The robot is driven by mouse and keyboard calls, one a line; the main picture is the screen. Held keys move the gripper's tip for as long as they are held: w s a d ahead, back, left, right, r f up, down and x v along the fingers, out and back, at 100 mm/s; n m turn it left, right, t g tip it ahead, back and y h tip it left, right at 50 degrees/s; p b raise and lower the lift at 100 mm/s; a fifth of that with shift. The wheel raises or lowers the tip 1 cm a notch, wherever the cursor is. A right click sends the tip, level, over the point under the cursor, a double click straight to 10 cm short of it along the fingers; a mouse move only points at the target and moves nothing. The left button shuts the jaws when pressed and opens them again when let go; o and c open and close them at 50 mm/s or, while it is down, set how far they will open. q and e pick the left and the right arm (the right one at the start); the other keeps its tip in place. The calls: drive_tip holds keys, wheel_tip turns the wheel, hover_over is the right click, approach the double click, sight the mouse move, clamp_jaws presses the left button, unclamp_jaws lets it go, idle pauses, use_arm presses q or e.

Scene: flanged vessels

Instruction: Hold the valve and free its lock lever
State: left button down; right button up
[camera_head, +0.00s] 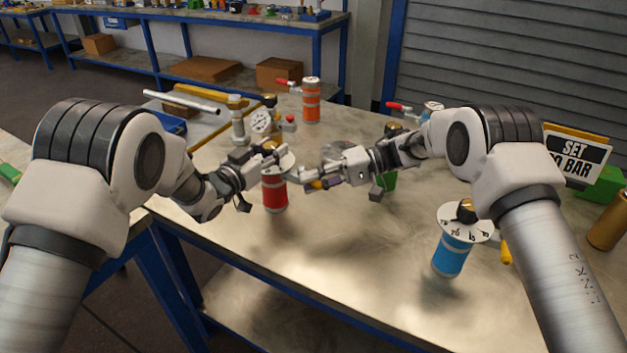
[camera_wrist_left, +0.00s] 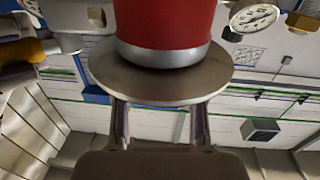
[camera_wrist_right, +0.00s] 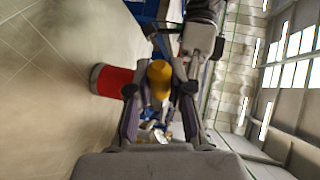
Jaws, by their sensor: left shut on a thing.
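The red valve (camera_head: 274,194) stands upright on the steel table, with a pale disc on top. My left gripper (camera_head: 276,154) is shut on its top part above the disc. In the left wrist view the red body (camera_wrist_left: 165,20) appears upside down, the fingers reaching to the disc (camera_wrist_left: 160,82); the gripped part is hidden behind it. My right gripper (camera_head: 309,184) is at the valve's right. In the right wrist view the yellow lever grip (camera_wrist_right: 160,78) lies between its fingers, which look spread with small gaps beside it. The red body (camera_wrist_right: 113,80) is just left of them.
A blue valve (camera_head: 453,255) with a numbered dial stands front right. An orange valve (camera_head: 311,102) with a red handle stands behind. A pressure gauge (camera_head: 262,121) is behind the red valve. A sign (camera_head: 581,155) stands right. The front middle of the table is clear.

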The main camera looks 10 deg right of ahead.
drive_tip(key=o, duration=0.3)
drive_tip(key=v, duration=1.2)
